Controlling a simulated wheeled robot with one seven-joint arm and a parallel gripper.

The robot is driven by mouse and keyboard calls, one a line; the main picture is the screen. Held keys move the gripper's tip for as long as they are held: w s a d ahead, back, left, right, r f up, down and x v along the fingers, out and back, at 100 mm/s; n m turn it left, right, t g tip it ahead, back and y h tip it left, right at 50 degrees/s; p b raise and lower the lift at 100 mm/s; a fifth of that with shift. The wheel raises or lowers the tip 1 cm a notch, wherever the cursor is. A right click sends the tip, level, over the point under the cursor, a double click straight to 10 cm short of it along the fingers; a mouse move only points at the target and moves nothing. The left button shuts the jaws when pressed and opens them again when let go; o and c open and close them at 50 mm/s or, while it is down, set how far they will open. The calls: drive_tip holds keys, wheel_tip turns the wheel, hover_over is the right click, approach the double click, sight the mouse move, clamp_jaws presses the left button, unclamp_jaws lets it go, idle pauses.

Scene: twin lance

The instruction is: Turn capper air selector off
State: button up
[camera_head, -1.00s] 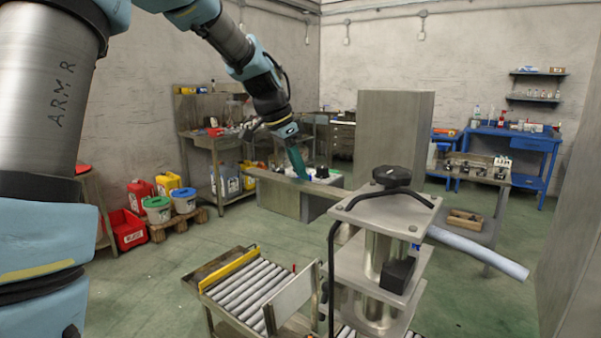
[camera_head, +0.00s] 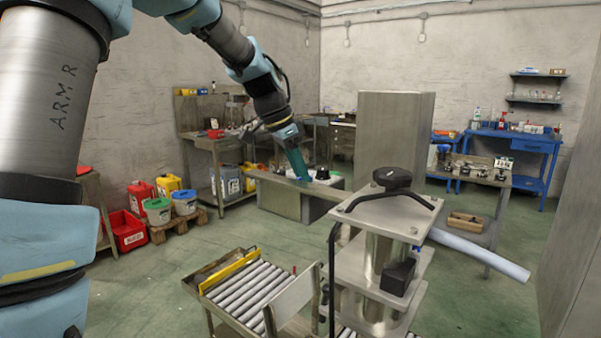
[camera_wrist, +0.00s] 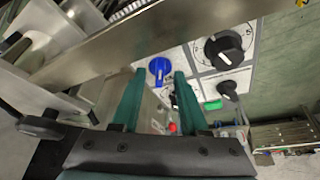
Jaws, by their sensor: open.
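In the wrist view, a control panel carries a blue rotary selector (camera_wrist: 160,68), a large black rotary knob (camera_wrist: 226,49) and a smaller black knob (camera_wrist: 229,89). I cannot read which is the capper air selector. My gripper (camera_wrist: 159,76) has two teal fingers, open and apart, with nothing between them but the view of the panel. The blue selector appears between the fingertips; the distance to it is unclear. In the head view, my gripper (camera_head: 299,165) hangs over the low metal bench, where a black knob (camera_head: 322,173) shows beside it.
A metal bar (camera_wrist: 140,38) crosses the wrist view close to the fingertips. A red button (camera_wrist: 172,127) and a green one (camera_wrist: 212,105) are on the panel. In the head view, a roller conveyor (camera_head: 250,291) and a metal column with a black knob (camera_head: 392,178) stand in front.

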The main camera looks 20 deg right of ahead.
drive_tip(key=shift+r, duration=0.1)
drive_tip(key=b+v, duration=0.2)
drive_tip(key=v, duration=0.8)
drive_tip(key=shift+r+b, duration=0.3)
drive_tip(key=shift+a, duration=0.15)
